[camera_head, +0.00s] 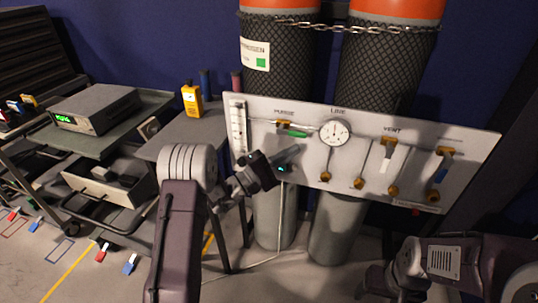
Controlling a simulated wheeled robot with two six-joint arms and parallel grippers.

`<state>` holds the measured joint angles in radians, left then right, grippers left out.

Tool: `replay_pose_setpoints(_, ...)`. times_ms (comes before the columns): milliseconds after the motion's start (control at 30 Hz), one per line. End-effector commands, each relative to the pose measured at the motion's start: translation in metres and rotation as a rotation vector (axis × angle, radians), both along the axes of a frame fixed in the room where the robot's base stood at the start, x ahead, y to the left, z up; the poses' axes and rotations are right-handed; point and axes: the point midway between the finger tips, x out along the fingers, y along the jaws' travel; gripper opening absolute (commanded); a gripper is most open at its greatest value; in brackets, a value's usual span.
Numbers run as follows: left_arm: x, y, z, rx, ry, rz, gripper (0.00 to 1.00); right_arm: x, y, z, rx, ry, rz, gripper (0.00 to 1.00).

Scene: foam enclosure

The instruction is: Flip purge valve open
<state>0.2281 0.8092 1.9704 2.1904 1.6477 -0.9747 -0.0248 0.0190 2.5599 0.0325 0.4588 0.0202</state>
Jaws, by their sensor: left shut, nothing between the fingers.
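The white valve panel (355,160) stands in front of two gas cylinders. Under its PURGE label, the purge valve (283,123) has a brass body and a green lever (297,133). The lever lies nearly along the pipe, pointing right and slightly down. My left gripper (297,149) is shut and empty, just below the green lever. I cannot tell whether its tips touch the lever or panel. My right arm (440,265) is at the lower right. Its gripper end (372,290) is dark and partly cut off, so its jaws are unclear.
A round LINE gauge (335,132) is right of the purge valve. The white VENT lever (386,158) and a blue lever (438,177) are farther right. A flow tube (238,127) is at the panel's left edge. A cart (110,140) stands left.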

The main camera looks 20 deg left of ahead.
Motion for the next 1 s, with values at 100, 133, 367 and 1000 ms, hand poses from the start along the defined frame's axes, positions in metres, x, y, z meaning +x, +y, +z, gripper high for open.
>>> replay_pose_setpoints(100,0.0,-0.005,0.001,-0.076,0.004,-0.002,0.0,0.0,0.0,-0.007,0.0,0.0,0.0,0.7)
replay_pose_setpoints(133,0.0,-0.005,0.003,-0.074,0.002,-0.001,0.0,0.0,0.0,-0.008,0.0,0.0,0.0,0.7)
replay_pose_setpoints(367,0.0,-0.01,0.01,-0.071,0.002,-0.001,0.0,0.0,0.0,-0.013,0.0,0.0,0.0,0.7)
replay_pose_setpoints(1000,-0.001,-0.013,0.016,-0.07,0.003,0.0,0.0,0.0,0.0,-0.015,0.0,0.0,0.0,0.7)
